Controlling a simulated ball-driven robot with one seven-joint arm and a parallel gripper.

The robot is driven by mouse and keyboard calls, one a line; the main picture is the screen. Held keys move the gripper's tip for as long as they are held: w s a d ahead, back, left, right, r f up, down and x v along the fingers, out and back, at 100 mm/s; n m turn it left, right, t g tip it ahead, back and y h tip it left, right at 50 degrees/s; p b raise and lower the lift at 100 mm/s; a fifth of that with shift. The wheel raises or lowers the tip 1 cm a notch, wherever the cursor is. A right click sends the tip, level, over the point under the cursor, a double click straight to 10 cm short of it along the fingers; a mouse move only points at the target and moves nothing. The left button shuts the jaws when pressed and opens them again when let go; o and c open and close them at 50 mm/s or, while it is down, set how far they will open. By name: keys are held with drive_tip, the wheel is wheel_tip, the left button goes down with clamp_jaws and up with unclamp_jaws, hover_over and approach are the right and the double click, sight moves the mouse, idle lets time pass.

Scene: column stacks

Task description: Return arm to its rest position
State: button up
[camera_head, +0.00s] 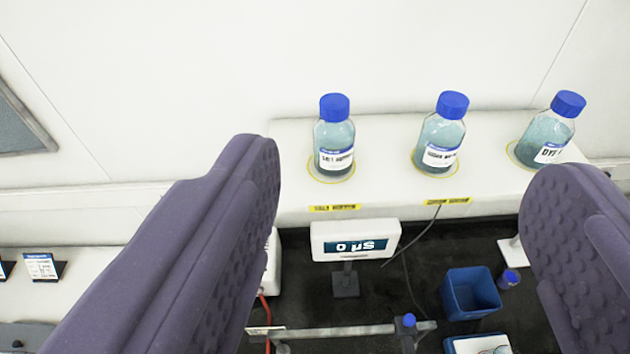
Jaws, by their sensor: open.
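My gripper (399,200) shows as two purple padded fingers, one at the left and one at the right, spread wide apart with nothing between them in its grasp. Beyond the fingers, three bottles with blue caps stand on a white shelf (285,150): a left bottle (334,138), a middle bottle (442,134) and a right bottle (549,132). The right finger's tip shows just below the right bottle in the picture. The rest of my arm is not in view.
A display (356,241) reading 0 µS stands below the shelf, with a cable to its right. A blue bin (470,293) and a rail (335,331) are lower down. Small cards (41,267) stand on a white ledge at left. A pale wall (200,70) fills the back.

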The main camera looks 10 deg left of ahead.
wheel_tip(320, 180, down, 17)
drive_tip(key=b, duration=1.6)
drive_tip(key=shift+b, duration=0.3)
drive_tip(key=shift+r, duration=0.1)
